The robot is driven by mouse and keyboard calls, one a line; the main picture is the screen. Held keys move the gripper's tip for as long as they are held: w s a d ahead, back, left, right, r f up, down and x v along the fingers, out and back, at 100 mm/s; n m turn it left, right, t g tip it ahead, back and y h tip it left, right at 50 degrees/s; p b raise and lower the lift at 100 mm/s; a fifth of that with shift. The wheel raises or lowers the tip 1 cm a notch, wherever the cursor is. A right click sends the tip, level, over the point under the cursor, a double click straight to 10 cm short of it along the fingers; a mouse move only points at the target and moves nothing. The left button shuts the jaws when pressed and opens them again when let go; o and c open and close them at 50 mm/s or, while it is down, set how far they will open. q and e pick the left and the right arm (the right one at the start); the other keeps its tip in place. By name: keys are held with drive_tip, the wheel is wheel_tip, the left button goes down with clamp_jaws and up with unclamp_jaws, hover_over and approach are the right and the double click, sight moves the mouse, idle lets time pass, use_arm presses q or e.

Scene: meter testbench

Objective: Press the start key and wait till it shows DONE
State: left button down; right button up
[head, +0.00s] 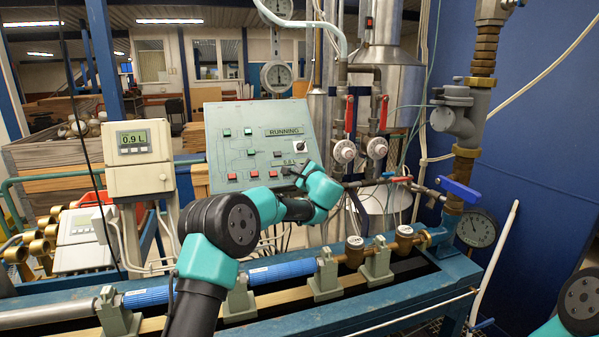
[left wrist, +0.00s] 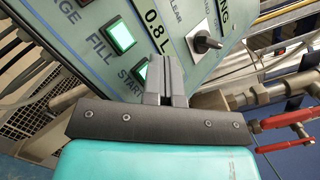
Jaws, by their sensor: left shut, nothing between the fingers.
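The grey-green control panel (head: 215,155) stands tilted in the middle of the head view. Its display (head: 284,131) reads RUNNING. In the left wrist view the START label (left wrist: 131,77) shows beside a green key (left wrist: 143,70), partly hidden behind my left fingers. My left gripper (head: 291,170) is at the lower right of the panel; in the left wrist view its fingers (left wrist: 165,62) are together and empty, over or close to the START key. Whether they touch it I cannot tell. My right gripper is out of view.
A lit green FILL key (left wrist: 121,37), a rotary knob (left wrist: 205,43) and a 0.8 L readout (left wrist: 156,30) are near the fingers. A meter (head: 140,180) at left reads 0.9 L. Red-handled valves (head: 383,113) stand right of the panel; a pipe bench (head: 400,300) runs in front.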

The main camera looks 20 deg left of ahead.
use_arm(q)
drive_tip(key=shift+s+r, duration=0.1)
drive_tip(key=shift+s+d+r, duration=0.3)
drive_tip(key=shift+s+r, duration=0.1)
drive_tip(key=shift+r, duration=0.05)
drive_tip(key=shift+s+r, duration=0.1)
idle(0.4)
drive_tip(key=shift+s+d+r, duration=0.55)
drive_tip(key=shift+s+r, duration=0.2)
drive_tip(key=shift+r, duration=0.05)
drive_tip(key=shift+s+d+r, duration=0.5)
drive_tip(key=shift+s+r, duration=0.2)
drive_tip(key=shift+r, duration=0.05)
drive_tip(key=shift+s+d+r, duration=0.3)
drive_tip(key=shift+s+r, duration=0.15)
drive_tip(key=shift+r, duration=0.05)
idle(4.9)
